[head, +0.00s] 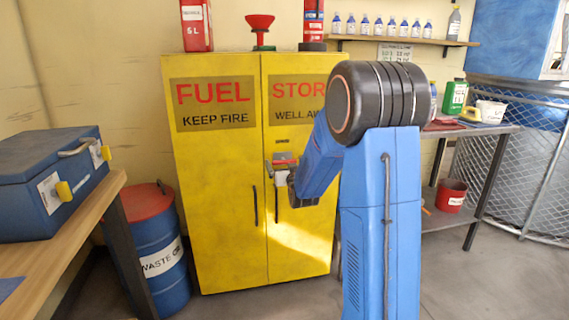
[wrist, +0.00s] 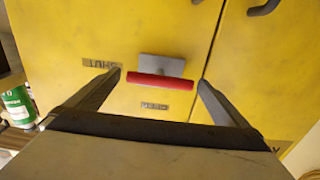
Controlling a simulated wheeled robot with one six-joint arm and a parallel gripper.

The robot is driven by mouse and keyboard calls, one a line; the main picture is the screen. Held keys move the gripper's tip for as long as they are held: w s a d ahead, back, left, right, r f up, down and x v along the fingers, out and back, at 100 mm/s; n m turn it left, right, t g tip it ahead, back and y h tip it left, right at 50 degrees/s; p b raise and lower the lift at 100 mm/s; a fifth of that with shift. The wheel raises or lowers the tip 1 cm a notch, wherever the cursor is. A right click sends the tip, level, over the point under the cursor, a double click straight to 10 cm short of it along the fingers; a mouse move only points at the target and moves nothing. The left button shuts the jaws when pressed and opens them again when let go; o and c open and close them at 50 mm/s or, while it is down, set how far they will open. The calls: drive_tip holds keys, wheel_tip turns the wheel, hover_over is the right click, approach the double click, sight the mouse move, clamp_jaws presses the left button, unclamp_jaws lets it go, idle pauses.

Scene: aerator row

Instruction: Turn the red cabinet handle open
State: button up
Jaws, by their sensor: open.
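The yellow fuel cabinet (head: 222,170) stands against the wall with both doors closed. Its red handle (wrist: 160,81) is a bar lying nearly level across a grey plate (wrist: 162,65) on one door. In the head view the red handle (head: 286,162) is partly hidden by my gripper (head: 281,178). In the wrist view my gripper (wrist: 159,78) is open, with one finger on each side of the bar and a gap at both ends. Upside-down labels, seemingly SHUT (wrist: 102,63) and OPEN (wrist: 155,106), sit near the handle. Contact cannot be told.
A blue waste drum (head: 155,250) and a workbench with a blue toolbox (head: 50,185) stand at left. A red can (head: 196,25) and a red funnel (head: 260,25) are on the cabinet top. A metal table (head: 470,130) stands at right. The floor before the cabinet is clear.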

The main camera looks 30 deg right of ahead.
drive_tip(key=shift+x, duration=0.85)
drive_tip(key=c, duration=0.8)
drive_tip(key=shift+o, duration=0.2)
